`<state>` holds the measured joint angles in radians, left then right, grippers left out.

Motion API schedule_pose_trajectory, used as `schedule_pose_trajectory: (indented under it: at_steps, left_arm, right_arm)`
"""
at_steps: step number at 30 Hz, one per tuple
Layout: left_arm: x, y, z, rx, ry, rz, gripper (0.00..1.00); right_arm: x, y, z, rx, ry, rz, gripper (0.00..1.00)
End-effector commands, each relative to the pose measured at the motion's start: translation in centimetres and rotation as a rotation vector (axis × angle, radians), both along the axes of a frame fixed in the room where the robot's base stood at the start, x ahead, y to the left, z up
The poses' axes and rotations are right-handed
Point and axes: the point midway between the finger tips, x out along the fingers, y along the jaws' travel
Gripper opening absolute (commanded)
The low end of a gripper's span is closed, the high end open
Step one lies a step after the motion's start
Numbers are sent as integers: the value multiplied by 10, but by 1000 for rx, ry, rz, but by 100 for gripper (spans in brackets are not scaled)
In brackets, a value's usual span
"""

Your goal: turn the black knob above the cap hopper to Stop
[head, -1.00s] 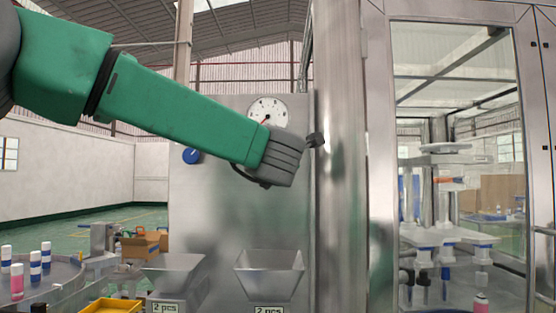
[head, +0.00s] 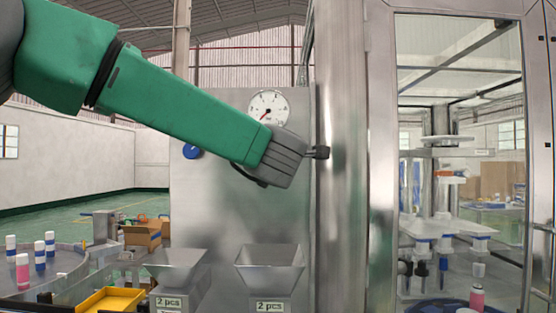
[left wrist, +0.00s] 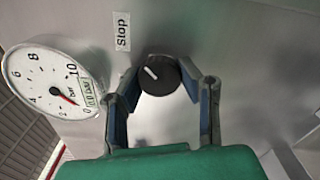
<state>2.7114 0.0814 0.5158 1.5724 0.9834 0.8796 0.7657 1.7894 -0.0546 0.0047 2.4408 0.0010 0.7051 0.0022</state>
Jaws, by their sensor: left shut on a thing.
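The black knob (left wrist: 159,76) sits on the steel panel in the left wrist view. Its white pointer line slants up and left, roughly towards the "Stop" label (left wrist: 122,31). My left gripper (left wrist: 165,88) is shut on the knob, with one finger on each side of it. Two metal hoppers (head: 178,262) (head: 269,258) stand below on the panel front. My right gripper is not in view.
A round gauge (head: 268,107) is on the panel just above my left gripper and also shows in the left wrist view (left wrist: 50,80). A blue knob (head: 192,151) is at left. A glazed metal cabinet (head: 379,200) stands at right. A yellow tray (head: 112,299) lies lower left.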

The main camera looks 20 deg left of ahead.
Motion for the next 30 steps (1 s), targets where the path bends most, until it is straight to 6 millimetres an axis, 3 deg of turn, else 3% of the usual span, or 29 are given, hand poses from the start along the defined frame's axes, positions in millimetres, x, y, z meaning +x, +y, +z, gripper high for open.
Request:
schedule_pose_trajectory:
  at_steps: [5,6,7,20,30]
  left_arm:
    - [0,-2,0,2,1,-3,2]
    - [0,-2,0,2,1,-3,41]
    - [0,-1,0,2,1,-3,52]
    - [-8,-3,-1,1,2,-2,53]
    - [-73,-23,-1,2,1,-3,53]
  right_arm:
    - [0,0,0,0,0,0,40]
    - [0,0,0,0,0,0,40]
    - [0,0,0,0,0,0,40]
    - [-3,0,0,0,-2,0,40]
    - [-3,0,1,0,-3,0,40]
